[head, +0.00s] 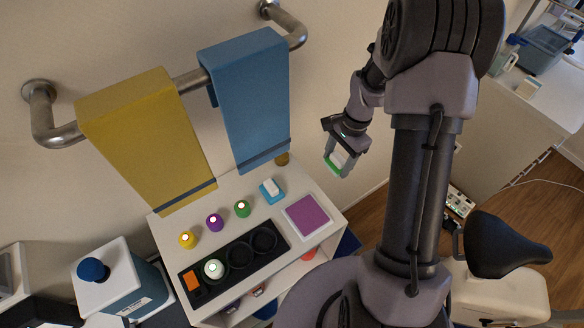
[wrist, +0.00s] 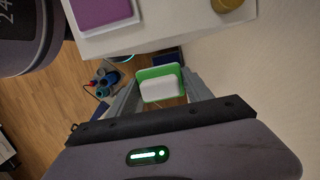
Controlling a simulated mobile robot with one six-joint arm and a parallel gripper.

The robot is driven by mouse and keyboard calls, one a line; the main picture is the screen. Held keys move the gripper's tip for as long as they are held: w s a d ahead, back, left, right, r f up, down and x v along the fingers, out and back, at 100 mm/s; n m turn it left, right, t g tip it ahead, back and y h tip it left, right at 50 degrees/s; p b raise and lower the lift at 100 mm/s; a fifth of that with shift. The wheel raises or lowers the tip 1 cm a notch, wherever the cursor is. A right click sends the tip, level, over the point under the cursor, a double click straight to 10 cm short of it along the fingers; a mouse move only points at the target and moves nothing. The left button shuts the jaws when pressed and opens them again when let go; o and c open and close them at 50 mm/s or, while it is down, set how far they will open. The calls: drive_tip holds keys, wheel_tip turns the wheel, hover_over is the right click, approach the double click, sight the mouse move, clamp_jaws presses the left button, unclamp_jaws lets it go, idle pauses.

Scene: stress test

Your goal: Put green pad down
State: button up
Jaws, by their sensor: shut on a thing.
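My gripper (head: 340,160) is shut on the green pad (head: 334,166), which has a white block on its face. It is held in the air to the right of the small white table (head: 322,222). In the wrist view the green pad (wrist: 147,74) with its white middle sits between the fingers of my gripper (wrist: 158,88), beyond the table's edge and over the floor. On the table lie a blue pad with a white block (head: 271,190) and a purple square pad in a white frame (head: 307,217).
A black tray (head: 232,262) with round wells stands at the table's front. Yellow (head: 187,240), purple (head: 215,222) and green (head: 242,208) knobs sit behind it. Yellow (head: 145,135) and blue (head: 250,100) towels hang from a rail above. A bare strip lies between the blue and purple pads.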

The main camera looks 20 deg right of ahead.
drive_tip(key=p, duration=0.1)
hover_over(292, 182)
drive_tip(key=shift+d, duration=0.3)
drive_tip(key=shift+a+f, duration=0.1)
drive_tip(key=shift+f, duration=0.2)
wheel_tip(292, 182, down, 3)
drive_tip(key=shift+r+p, duration=0.1)
drive_tip(key=shift+p, duration=0.2)
drive_tip(key=shift+w, duration=0.1)
drive_tip(key=shift+f, duration=0.3)
drive_tip(key=o, duration=1.3)
